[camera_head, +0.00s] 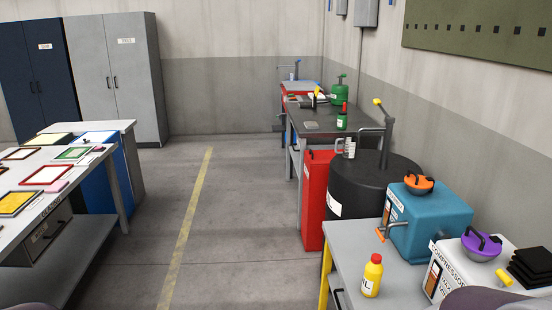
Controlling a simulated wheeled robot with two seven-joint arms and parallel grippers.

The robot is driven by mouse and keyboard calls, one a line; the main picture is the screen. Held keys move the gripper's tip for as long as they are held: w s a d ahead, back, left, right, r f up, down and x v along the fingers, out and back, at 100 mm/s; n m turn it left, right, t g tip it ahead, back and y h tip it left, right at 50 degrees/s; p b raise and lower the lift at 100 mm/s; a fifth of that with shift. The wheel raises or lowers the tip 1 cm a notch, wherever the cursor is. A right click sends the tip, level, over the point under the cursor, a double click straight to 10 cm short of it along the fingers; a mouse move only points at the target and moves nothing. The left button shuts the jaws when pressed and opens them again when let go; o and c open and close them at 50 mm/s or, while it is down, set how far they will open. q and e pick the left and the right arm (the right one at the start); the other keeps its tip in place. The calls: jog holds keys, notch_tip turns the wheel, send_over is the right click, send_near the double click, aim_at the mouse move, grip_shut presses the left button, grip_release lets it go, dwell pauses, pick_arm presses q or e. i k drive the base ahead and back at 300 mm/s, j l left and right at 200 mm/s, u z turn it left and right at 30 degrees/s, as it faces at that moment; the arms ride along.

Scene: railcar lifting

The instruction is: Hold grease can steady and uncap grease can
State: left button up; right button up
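No can that I can read as grease shows. A yellow bottle (372,275) with a red cap and a partly legible label stands upright on the near grey workbench (352,240) at lower right. A small green bottle (342,121) with a red top stands on the dark bench (325,118) farther back. I cannot tell which of these, if any, is the grease can. Neither of my grippers is in view; only rounded dark parts show at the bottom edge.
A teal box (430,222) with an orange-topped piece and a white compressor box (470,268) with a purple-topped piece crowd the near bench. A black drum (372,185) with a pump stands behind. A table with framed cards (45,180) is at left; the middle floor is clear.

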aim_at(342, 122)
jog(key=i, duration=3)
jog(key=i+j+z, duration=0.1)
jog(key=i+z, duration=0.3)
jog(key=i+j+z, duration=0.25)
jog(key=i+z, duration=0.15)
jog(key=i, duration=0.15)
jog(key=i+j+z, duration=0.8)
jog(key=j, duration=0.15)
jog(key=i+j+z, duration=0.25)
jog(key=j+z, duration=0.2)
jog(key=i+j+z, duration=0.15)
jog(key=j+z, duration=0.3)
jog(key=j, duration=0.15)
jog(key=j+z, duration=0.45)
jog(key=j, duration=0.15)
jog(key=j+z, duration=0.45)
jog(key=j, duration=0.15)
